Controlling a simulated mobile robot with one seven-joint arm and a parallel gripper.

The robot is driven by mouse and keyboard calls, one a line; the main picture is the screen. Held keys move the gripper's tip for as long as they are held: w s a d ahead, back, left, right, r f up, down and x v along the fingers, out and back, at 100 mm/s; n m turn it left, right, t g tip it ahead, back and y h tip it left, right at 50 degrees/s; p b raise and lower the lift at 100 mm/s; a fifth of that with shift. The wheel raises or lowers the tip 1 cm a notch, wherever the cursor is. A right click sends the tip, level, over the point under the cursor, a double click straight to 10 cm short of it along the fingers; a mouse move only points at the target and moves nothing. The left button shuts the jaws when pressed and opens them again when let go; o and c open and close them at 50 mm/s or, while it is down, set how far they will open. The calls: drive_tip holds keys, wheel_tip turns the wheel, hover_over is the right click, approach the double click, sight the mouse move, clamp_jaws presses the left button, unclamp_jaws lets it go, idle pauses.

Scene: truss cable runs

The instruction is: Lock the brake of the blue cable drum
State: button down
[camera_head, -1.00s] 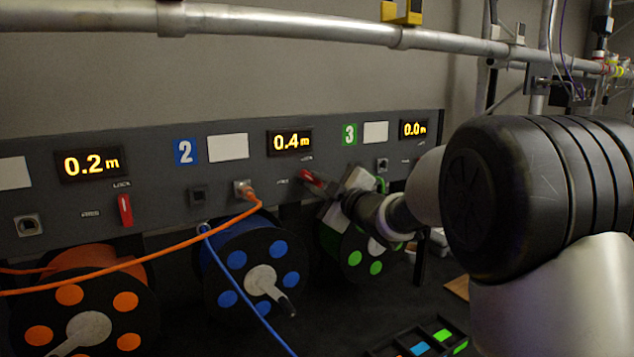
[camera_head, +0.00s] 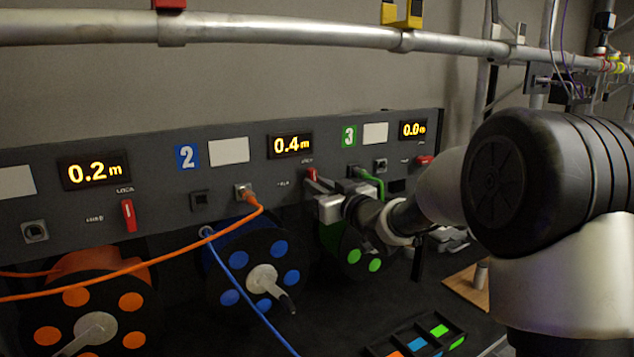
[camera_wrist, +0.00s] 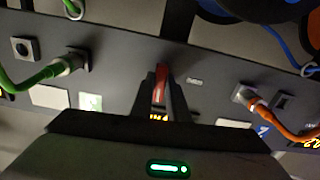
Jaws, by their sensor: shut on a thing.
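The blue cable drum (camera_head: 255,265) hangs under the panel section marked 2, whose display (camera_head: 290,144) reads 0.4 m. The red brake lever (camera_head: 311,173) below that display stands about upright, near the LOCK print. My gripper (camera_head: 316,186) is at this lever in the head view. In the wrist view the red lever (camera_wrist: 161,82) sits between the two fingers of my gripper (camera_wrist: 163,90), which is shut on it. The fingers partly cover the lever, so its exact angle is hard to tell.
An orange cable (camera_head: 160,271) and a blue cable (camera_head: 245,295) cross in front of the drums. The orange drum's red lever (camera_head: 127,215) stands upright. A green plug (camera_head: 368,177) sits just right of my gripper. A metal pipe (camera_head: 270,28) runs above the panel.

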drive_tip(key=shift+m, duration=0.5)
drive_tip(key=c, duration=1.7)
unclamp_jaws()
drive_tip(key=b+v, duration=0.1)
drive_tip(key=v, duration=1.6)
drive_tip(key=shift+s+d, duration=0.15)
drive_tip(key=shift+s, duration=0.05)
